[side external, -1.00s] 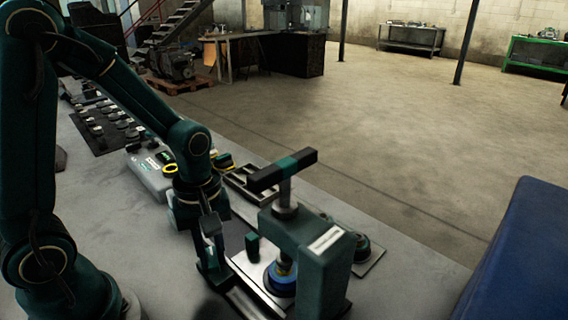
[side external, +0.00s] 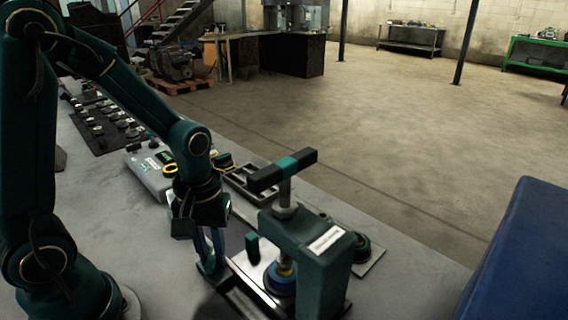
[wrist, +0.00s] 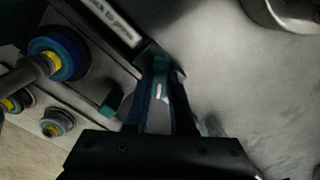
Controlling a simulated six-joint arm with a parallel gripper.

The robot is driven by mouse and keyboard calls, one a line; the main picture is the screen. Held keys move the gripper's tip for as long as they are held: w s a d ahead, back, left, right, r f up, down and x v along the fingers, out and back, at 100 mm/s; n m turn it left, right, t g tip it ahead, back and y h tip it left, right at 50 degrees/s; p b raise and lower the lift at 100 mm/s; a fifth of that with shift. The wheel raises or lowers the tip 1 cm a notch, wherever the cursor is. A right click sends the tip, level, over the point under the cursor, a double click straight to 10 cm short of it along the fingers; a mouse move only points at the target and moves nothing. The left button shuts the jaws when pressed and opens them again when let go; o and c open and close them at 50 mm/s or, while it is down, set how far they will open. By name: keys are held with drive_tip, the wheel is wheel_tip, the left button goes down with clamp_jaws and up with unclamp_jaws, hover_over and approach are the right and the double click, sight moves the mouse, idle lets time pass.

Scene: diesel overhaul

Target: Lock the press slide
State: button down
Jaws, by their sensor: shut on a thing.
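The press (side external: 323,262) stands at the front of the bench, with a dark T-handle (side external: 266,178) on its screw. Its slide plate (side external: 246,270) carries a blue round part (side external: 280,282) under the screw. That blue part also shows at the left of the wrist view (wrist: 72,55). A small teal upright block (side external: 252,246) stands on the slide. My gripper (side external: 208,262) points down beside the slide's left end. In the wrist view my gripper (wrist: 162,88) is shut on a teal lever (wrist: 158,68) with a white mark. The lever's lower end is hidden.
A plate with a round part (side external: 366,256) lies right of the press. A blue surface (side external: 518,265) fills the right edge. Bare bench lies left of the press.

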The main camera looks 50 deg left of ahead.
drive_tip(key=m, duration=0.4)
drive_tip(key=shift+m, duration=0.4)
drive_tip(key=m, duration=0.3)
drive_tip(key=c, duration=0.8)
unclamp_jaws()
drive_tip(key=shift+o, duration=0.2)
drive_tip(key=shift+r, duration=0.1)
